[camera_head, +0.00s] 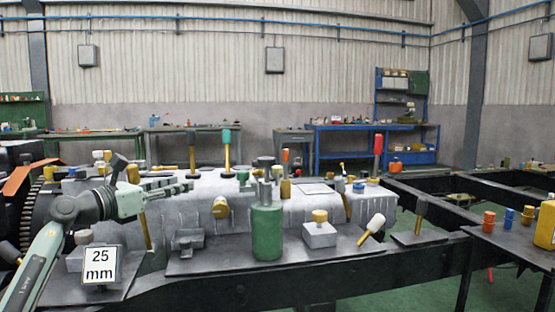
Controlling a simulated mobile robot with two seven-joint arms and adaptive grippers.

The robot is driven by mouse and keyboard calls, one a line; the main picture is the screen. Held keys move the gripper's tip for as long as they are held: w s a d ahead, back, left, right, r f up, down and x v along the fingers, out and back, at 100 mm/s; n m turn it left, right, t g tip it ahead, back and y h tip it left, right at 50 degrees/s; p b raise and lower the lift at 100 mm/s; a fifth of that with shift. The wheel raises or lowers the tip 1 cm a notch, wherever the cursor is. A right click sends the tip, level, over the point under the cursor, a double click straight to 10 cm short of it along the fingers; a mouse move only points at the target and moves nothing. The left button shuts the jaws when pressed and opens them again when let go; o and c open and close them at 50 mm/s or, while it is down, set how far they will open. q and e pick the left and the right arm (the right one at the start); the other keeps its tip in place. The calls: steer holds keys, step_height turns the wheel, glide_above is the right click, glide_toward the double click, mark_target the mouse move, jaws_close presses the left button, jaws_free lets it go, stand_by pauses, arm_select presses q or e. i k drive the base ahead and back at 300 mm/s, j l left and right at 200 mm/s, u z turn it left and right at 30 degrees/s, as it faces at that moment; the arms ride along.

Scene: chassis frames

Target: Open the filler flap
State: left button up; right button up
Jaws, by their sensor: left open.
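My left arm comes in from the lower left, and my left gripper (183,187) points right. Its two dark fingers are apart with nothing seen between them. It shows in front of the left part of a long grey ribbed casting (285,211). I cannot tell for certain which part is the filler flap. A small pale flat plate (315,188) lies on top of the casting, well to the right of the gripper and apart from it. My right gripper is not in view.
A "25 mm" sign (100,265) is at lower left. Upright hammers (227,150) stand behind. Dark frame rails (430,200) extend right.

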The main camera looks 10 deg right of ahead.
mark_target(254, 165)
steer(key=i+l, duration=0.3)
steer(key=l, duration=0.2)
steer(key=i+l, duration=0.35)
steer(key=l, duration=0.1)
